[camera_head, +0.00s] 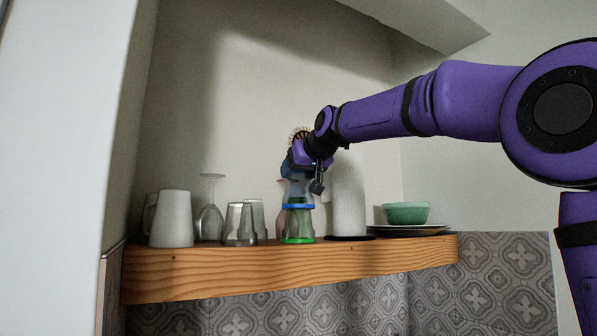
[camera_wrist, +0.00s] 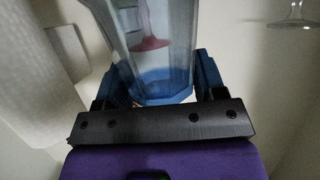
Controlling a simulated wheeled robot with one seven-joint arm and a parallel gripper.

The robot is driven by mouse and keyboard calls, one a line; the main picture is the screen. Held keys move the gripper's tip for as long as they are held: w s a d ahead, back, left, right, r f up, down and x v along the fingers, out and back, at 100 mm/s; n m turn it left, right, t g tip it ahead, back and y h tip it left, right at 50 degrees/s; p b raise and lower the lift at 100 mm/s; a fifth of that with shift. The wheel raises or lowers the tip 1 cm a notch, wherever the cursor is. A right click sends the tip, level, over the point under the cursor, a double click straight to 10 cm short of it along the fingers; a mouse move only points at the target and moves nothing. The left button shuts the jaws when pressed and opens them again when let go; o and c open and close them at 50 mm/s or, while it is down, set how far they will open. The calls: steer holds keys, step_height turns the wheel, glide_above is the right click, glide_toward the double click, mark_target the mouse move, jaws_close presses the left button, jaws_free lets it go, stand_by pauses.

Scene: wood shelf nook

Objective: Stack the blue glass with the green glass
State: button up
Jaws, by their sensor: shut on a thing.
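The clear glass with blue ends, the blue glass (camera_head: 298,193), is held upside down, with its blue rim lowest. It also shows in the wrist view (camera_wrist: 155,50), its blue base between my fingers. My gripper (camera_head: 294,174) is shut on the base end, and its fingers also show in the wrist view (camera_wrist: 155,80). The green glass (camera_head: 298,228) stands upside down on the shelf, green rim down. The blue rim is around or just in front of its top; green shows through the blue glass there. Exact contact between the glasses is hidden.
On the wooden shelf (camera_head: 230,286), a white mug (camera_head: 172,219), an upturned wine glass (camera_head: 210,221) and clear tumblers (camera_head: 239,222) stand left. A reddish glass is close behind the stack. A white paper roll (camera_head: 349,205) and green bowl (camera_head: 406,213) on plates stand right.

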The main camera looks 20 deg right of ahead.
steer(key=shift+f, duration=0.6)
stand_by(0.3)
steer(key=o, duration=1.1)
steer(key=shift+o, duration=0.2)
steer(key=v, duration=1)
steer(key=shift+s+r, duration=0.15)
steer(key=shift+s, duration=0.25)
steer(key=s+d+f+m+g+h, duration=0.1)
steer(key=s+f+g, duration=0.3)
steer(key=s+f, duration=1.1)
steer(key=s+d+f+m+g+h, duration=0.1)
steer(key=s+d+f+g, duration=0.3)
steer(key=s+f, duration=1.2)
step_height(320, 180, down, 7)
steer(key=shift+f+h, duration=0.2)
steer(key=shift+h, duration=0.1)
